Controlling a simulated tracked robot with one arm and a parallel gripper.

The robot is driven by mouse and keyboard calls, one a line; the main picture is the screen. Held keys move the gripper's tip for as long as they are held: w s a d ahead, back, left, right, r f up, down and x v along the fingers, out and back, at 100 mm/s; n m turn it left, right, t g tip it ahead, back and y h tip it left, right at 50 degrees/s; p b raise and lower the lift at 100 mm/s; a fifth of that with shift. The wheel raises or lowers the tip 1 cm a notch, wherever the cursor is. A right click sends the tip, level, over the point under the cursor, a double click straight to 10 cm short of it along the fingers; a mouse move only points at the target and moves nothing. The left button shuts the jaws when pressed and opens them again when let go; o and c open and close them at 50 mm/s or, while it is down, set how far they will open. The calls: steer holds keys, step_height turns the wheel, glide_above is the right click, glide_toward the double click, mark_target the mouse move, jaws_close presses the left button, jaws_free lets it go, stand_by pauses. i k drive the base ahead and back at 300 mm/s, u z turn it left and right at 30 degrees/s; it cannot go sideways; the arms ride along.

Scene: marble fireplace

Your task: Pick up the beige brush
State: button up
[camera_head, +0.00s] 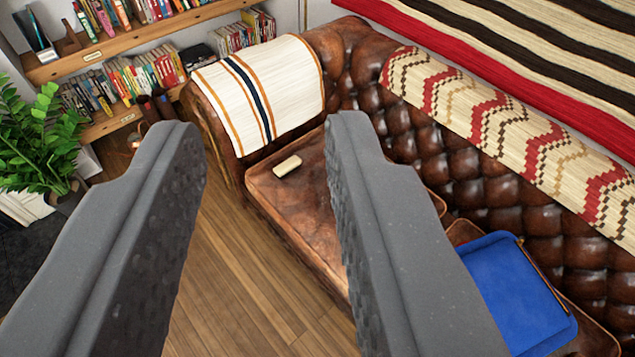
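A small beige block-like object, which looks like the beige brush (287,166), lies on the brown leather sofa seat (300,205), near the sofa's left armrest. My gripper (262,135) is open and empty, its two grey fingers wide apart in the foreground. The brush shows in the gap between the fingers, closer to the right finger, and is well beyond them. Nothing covers the brush. The right finger hides part of the seat.
A striped cloth (262,92) hangs over the armrest, and a patterned cloth (500,120) covers the backrest. A blue tray-like object (515,290) lies on the seat at right. Bookshelves (130,40) and a plant (40,145) stand at left. The wooden floor (235,285) before the sofa is clear.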

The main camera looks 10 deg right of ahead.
mark_target(287, 168)
steer(key=z, duration=0.1)
steer(key=k, duration=0.95)
steer(key=u, duration=0.9)
steer(key=i, duration=1.25)
steer(key=u, duration=0.55)
steer(key=i, duration=1.25)
steer(key=z, duration=0.5)
steer(key=i, duration=1.2)
steer(key=z, duration=1.1)
steer(key=i, duration=0.75)
steer(key=z, duration=0.35)
steer(key=k, duration=0.3)
steer(key=z, duration=0.05)
